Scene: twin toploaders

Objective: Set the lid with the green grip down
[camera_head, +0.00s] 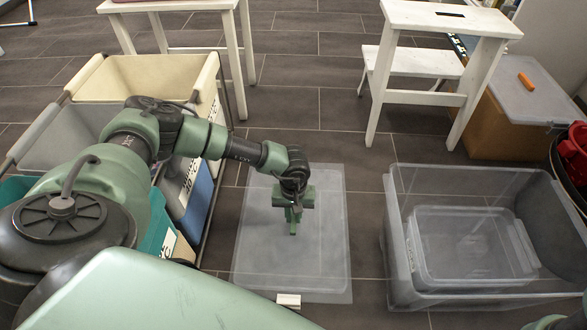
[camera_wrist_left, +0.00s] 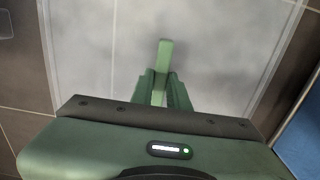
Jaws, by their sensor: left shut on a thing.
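The lid (camera_head: 255,260) is a pale, see-through rectangle over the grey tiled floor, in the middle of the head view. Its green grip (camera_head: 293,228) is an upright bar near the lid's centre. My left gripper (camera_head: 293,208) is above the lid, pointing down, and is shut on the green grip. In the left wrist view the green grip (camera_wrist_left: 165,52) sticks out between my fingers (camera_wrist_left: 164,90), with the lid (camera_wrist_left: 215,55) spread out behind it. I cannot tell whether the lid touches the floor. My right gripper is not in view.
A large open clear tub (camera_head: 395,260) holding a smaller clear box (camera_head: 470,245) stands right of the lid. Several bins (camera_head: 90,80) stand left. A white step stool (camera_head: 455,22) and a lidded box with an orange grip (camera_head: 526,81) are behind. A small white block (camera_head: 288,300) shows at the lid's front edge.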

